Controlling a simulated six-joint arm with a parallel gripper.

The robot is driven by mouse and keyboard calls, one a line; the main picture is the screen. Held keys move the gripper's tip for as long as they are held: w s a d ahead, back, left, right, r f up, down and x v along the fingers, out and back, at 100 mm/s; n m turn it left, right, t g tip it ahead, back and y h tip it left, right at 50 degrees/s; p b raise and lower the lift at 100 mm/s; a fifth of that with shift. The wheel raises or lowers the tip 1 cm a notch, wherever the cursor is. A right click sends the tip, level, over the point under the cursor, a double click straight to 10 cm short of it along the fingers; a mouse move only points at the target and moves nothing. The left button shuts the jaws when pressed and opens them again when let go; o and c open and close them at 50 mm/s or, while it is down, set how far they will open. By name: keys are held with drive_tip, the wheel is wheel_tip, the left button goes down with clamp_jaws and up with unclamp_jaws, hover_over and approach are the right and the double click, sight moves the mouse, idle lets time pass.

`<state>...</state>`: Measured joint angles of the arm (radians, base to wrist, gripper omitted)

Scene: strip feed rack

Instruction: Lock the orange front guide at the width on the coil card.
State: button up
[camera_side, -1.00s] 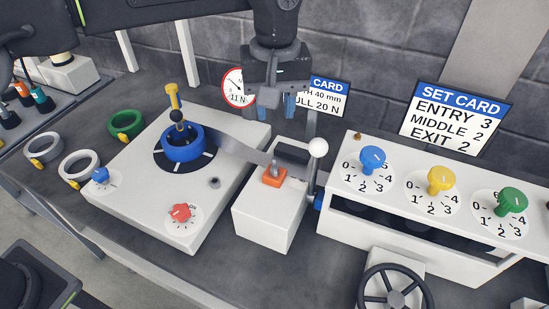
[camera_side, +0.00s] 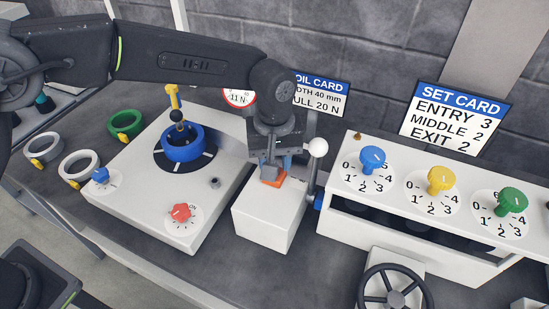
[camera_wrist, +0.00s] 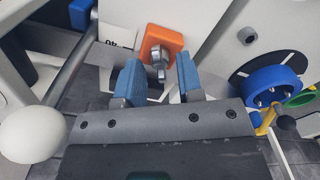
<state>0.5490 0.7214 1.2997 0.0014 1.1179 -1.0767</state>
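The orange front guide (camera_side: 272,181) sits on top of the white block in the middle of the bench, partly hidden by my gripper (camera_side: 271,161) just above it. In the wrist view the orange guide (camera_wrist: 172,37) carries a metal bolt or screw (camera_wrist: 159,62). My gripper (camera_wrist: 158,66) has its two blue fingers apart, one on either side of this screw, with a gap showing.
A white-knobbed lever (camera_side: 318,148) stands close right of my gripper, and its white ball shows in the wrist view (camera_wrist: 32,134). The blue coil (camera_side: 183,143) is left on its plate. The set card (camera_side: 455,118) stands behind the dial box (camera_side: 420,215).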

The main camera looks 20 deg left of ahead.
drive_tip(key=shift+c, duration=0.3)
clamp_jaws()
drive_tip(key=shift+m, duration=0.3)
drive_tip(key=m, duration=0.4)
drive_tip(key=shift+m, duration=0.3)
drive_tip(key=m, duration=0.4)
drive_tip(key=shift+m, duration=0.3)
drive_tip(key=m, duration=1.2)
drive_tip(key=shift+m, duration=0.3)
